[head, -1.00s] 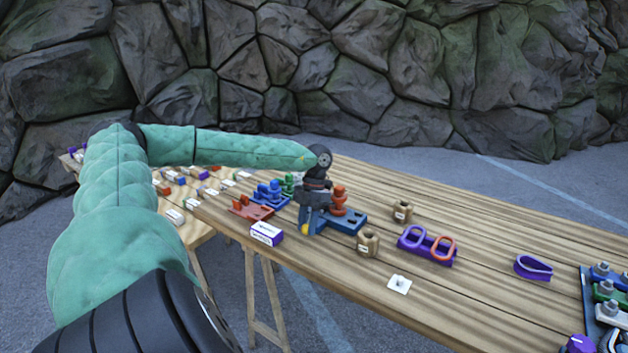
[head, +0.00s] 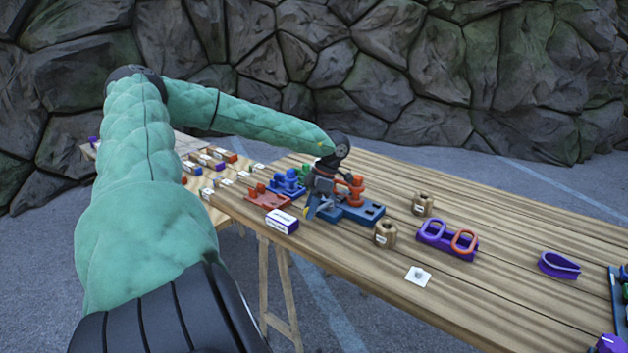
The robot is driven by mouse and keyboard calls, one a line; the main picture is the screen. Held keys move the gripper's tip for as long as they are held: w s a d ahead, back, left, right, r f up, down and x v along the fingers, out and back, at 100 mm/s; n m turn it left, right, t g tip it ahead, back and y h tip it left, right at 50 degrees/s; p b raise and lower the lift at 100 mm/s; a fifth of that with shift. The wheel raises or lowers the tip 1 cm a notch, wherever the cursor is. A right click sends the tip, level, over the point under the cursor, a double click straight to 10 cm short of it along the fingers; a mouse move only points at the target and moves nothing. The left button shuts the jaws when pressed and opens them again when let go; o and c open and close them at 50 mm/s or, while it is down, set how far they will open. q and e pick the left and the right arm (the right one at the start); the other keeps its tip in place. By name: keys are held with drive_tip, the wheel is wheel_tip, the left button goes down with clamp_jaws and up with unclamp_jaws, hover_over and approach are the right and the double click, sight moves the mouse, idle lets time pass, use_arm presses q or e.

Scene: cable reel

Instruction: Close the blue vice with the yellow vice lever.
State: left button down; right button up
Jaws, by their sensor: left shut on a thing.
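The blue vice (head: 362,212) lies on the long wooden table, with an orange-red post (head: 356,190) standing at it. My left gripper (head: 312,208) is at the near left end of the vice, pointing down and tilted. It is shut on the vice lever, of which only a small yellow bit (head: 306,213) shows at the fingertips. The fingers and wrist hide most of the lever and the left end of the vice, so the jaw gap cannot be made out. My right gripper is out of view.
A purple-and-white box (head: 282,221), a red part (head: 268,197) and blue parts (head: 288,182) lie left of the vice. Wooden spools (head: 385,234), a purple holder with rings (head: 447,240) and a white card (head: 418,276) lie to the right.

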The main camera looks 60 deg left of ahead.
use_arm(q)
drive_tip(key=shift+a, duration=0.1)
idle(0.3)
drive_tip(key=c, duration=1.1)
unclamp_jaws()
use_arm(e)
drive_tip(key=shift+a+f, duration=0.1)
use_arm(q)
drive_tip(key=shift+o, duration=0.2)
drive_tip(key=shift+w+r, duration=0.15)
drive_tip(key=shift+r, duration=0.15)
drive_tip(key=b+v, duration=0.1)
drive_tip(key=v, duration=0.4)
drive_tip(key=shift+w+r, duration=0.2)
drive_tip(key=shift+r, duration=0.1)
drive_tip(key=shift+w+r+b, duration=0.2)
drive_tip(key=shift+r+b, duration=0.1)
drive_tip(key=shift+r, duration=0.35)
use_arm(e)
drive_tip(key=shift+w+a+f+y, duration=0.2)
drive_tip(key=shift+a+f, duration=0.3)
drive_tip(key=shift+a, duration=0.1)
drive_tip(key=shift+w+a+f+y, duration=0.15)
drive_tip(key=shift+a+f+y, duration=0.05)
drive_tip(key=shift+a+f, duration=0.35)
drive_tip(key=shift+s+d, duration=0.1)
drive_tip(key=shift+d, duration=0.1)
use_arm(q)
drive_tip(key=shift+r, duration=0.1)
